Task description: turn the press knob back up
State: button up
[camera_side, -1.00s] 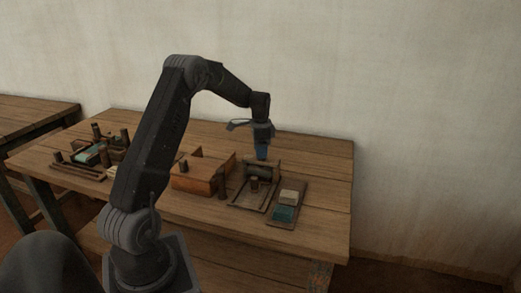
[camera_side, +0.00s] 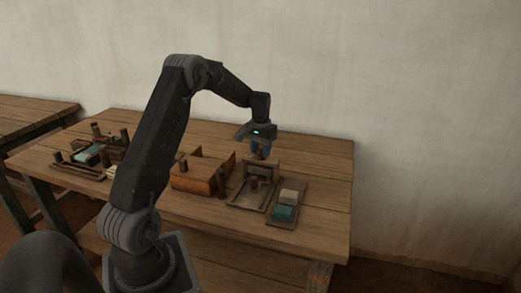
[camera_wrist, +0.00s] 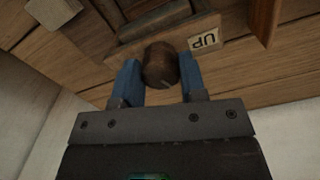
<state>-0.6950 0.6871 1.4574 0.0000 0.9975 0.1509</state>
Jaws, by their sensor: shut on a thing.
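The press knob (camera_wrist: 161,65) is a dark brown wooden cylinder in the wrist view. My gripper (camera_wrist: 161,78) has its two blue fingers on either side of the knob and is shut on it. A pale label (camera_wrist: 205,40) marked "UP" sits beside the knob and appears upside down in the wrist view. In the side view my gripper (camera_side: 260,150) points down at the back of the small wooden press (camera_side: 262,170), where the fingers hide the knob.
A tray (camera_side: 299,189) with a pale block (camera_side: 289,196) and a teal block (camera_side: 283,212) lies right of the press. A brown wooden box (camera_side: 195,179) stands to its left. Another wooden frame with several posts (camera_side: 80,170) is at the far left. The table's right end is clear.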

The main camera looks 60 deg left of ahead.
jog(key=n, duration=0.7)
jog(key=shift+w+r, duration=0.1)
jog(key=n, duration=0.6)
jog(key=shift+n, duration=0.4)
jog(key=o, duration=0.9)
jog(key=shift+d, duration=0.1)
notch_tip(320, 180, up, 14)
jog(key=shift+f, duration=0.1)
dwell(0.4)
